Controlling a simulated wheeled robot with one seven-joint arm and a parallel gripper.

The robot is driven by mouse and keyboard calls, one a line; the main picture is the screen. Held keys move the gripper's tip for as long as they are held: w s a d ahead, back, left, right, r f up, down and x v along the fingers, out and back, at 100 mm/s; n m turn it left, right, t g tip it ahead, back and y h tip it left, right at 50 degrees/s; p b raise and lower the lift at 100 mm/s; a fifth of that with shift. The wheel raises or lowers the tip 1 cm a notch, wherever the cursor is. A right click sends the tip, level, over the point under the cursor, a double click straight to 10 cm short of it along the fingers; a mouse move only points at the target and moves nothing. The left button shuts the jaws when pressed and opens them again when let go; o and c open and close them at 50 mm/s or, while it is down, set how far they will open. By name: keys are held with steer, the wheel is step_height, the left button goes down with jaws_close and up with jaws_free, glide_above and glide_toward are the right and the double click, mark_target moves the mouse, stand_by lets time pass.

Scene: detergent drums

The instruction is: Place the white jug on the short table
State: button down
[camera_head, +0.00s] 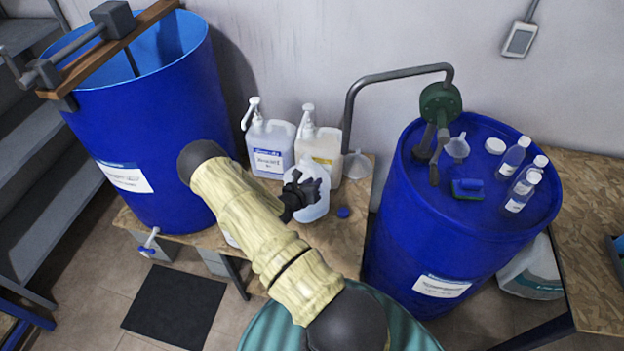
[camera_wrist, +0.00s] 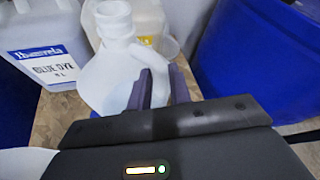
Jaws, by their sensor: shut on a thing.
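The white jug (camera_head: 313,210) is a pale, translucent bottle over the wooden table (camera_head: 345,240) between the two blue drums. My gripper (camera_head: 303,188) reaches it from above and partly hides it. In the wrist view, my gripper's fingers (camera_wrist: 158,90) are shut on the handle of the white jug (camera_wrist: 112,75), whose neck points up. I cannot tell whether its base touches the wood. Another wooden table (camera_head: 592,230) stands at the right edge; the frames do not settle which table is the short one.
Two pump jugs (camera_head: 270,145) (camera_head: 322,145) stand close behind the white jug. A blue cap (camera_head: 343,212) lies to its right. A large open drum (camera_head: 150,110) is on the left. The right drum (camera_head: 415,225) carries a hand pump (camera_head: 438,105), small bottles (camera_head: 522,185) and a funnel (camera_head: 457,148).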

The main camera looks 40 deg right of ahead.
steer(key=shift+w+f, duration=0.15)
steer(key=shift+f, duration=1.05)
steer(key=c, duration=1.3)
jaws_free()
steer(key=shift+a, duration=0.15)
steer(key=shift+f, duration=0.1)
steer(key=b+v, duration=0.2)
steer(key=v, duration=1)
